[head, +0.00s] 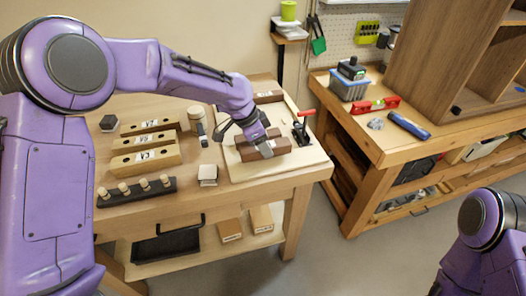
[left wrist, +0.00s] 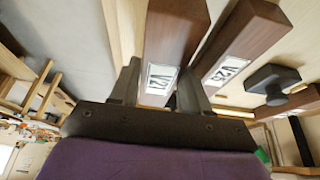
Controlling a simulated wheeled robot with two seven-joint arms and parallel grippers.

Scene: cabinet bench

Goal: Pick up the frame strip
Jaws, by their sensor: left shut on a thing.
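A dark brown frame strip (head: 282,146) with a white label is at the light board on the bench in the head view. My left gripper (head: 262,143) comes down over it from the left. In the left wrist view, the strip labelled V21 (left wrist: 174,35) lies between the fingers of my left gripper (left wrist: 158,90), which is shut on it. A second brown strip, labelled V25 (left wrist: 246,38), lies beside it, outside the fingers. Whether the held strip is clear of the board, I cannot tell. My right gripper is out of view.
Pale labelled blocks (head: 146,160) and a dark peg rack (head: 137,192) stand left on the bench. A red-handled clamp (head: 303,126) is close right of the strip. Another brown piece (head: 268,97) lies behind. A second bench (head: 400,145) is at right, across a floor gap.

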